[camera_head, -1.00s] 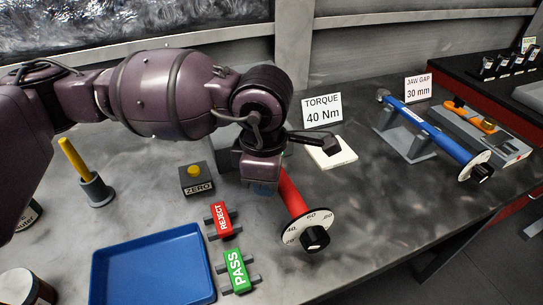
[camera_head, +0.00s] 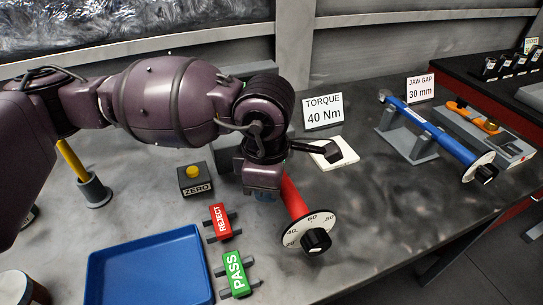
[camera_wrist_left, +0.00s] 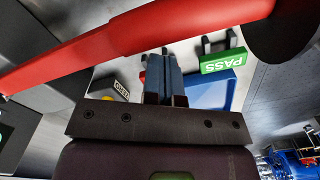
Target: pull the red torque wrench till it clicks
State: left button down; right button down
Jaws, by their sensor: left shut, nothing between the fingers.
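The red torque wrench (camera_head: 291,197) lies on the bench, its handle ending in a round numbered dial with a black knob (camera_head: 316,240). My left arm hides its far part in the head view. In the left wrist view its red shaft (camera_wrist_left: 110,45) runs across the picture from lower left to upper right. My left gripper (camera_head: 265,196) is low over the bench, just left of the red handle. Its fingers (camera_wrist_left: 164,62) are shut with nothing between them, beside the shaft; I cannot tell whether they touch it. My right gripper is not in view.
A TORQUE 40 Nm sign (camera_head: 322,111) stands behind the wrench. A ZERO button box (camera_head: 195,180), REJECT (camera_head: 221,222) and PASS (camera_head: 235,273) blocks and a blue tray (camera_head: 96,262) are left of it. A blue wrench (camera_head: 435,135) rests on a stand at right.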

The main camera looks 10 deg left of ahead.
pick_arm(q)
jog(key=shift+w+d, duration=0.35)
jog(key=shift+d, duration=0.25)
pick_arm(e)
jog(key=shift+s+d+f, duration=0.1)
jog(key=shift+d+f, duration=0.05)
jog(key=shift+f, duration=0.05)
pick_arm(q)
jog(key=shift+w+d, duration=0.2)
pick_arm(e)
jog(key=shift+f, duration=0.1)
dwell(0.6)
pick_arm(q)
jog(key=shift+a, duration=0.1)
jog(key=shift+s+a, duration=0.65)
jog(key=shift+a, duration=0.15)
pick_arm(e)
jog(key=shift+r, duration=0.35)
